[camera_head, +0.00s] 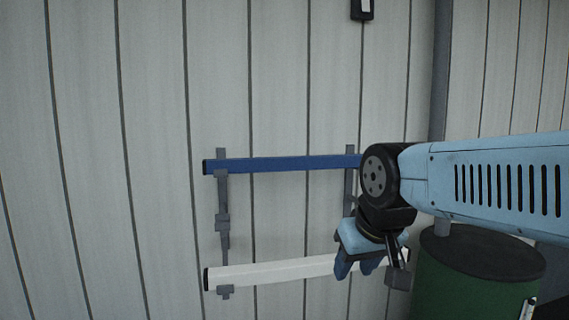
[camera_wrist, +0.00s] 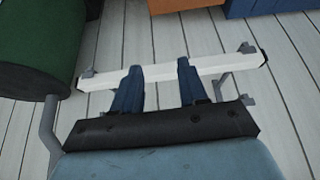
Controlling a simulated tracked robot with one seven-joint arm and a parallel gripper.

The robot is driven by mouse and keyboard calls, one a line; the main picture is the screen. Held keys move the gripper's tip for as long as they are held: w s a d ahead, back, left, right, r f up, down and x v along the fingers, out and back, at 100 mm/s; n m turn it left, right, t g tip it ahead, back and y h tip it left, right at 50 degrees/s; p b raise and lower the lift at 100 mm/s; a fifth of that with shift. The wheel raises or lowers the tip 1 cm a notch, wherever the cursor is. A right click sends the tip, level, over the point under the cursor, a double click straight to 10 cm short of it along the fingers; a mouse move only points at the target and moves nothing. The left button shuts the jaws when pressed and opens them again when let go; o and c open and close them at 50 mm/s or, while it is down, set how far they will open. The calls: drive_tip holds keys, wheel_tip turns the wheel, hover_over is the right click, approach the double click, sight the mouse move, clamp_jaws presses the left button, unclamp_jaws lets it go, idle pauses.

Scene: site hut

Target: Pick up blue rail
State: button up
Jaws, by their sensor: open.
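The blue rail (camera_head: 285,163) lies level on the upper holders of a grey wall rack. Its right end is hidden behind my arm in the head view. A white rail (camera_head: 275,273) rests on the lower holders, and it also shows in the wrist view (camera_wrist: 220,66). My gripper (camera_head: 358,271) is open and points down, in front of the right part of the white rail in the head view. In the wrist view my two blue fingers (camera_wrist: 158,72) are spread apart, with their tips over or near the white rail.
The grey rack (camera_head: 222,222) is fixed to a white plank wall. A green drum (camera_head: 455,285) with a dark lid stands at the right, and it shows at upper left in the wrist view (camera_wrist: 38,45). A small dark box (camera_head: 362,9) hangs high on the wall. The wall left of the rack is clear.

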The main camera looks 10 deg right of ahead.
drive_tip(key=shift+w+d, duration=0.2)
drive_tip(key=shift+o, duration=0.3)
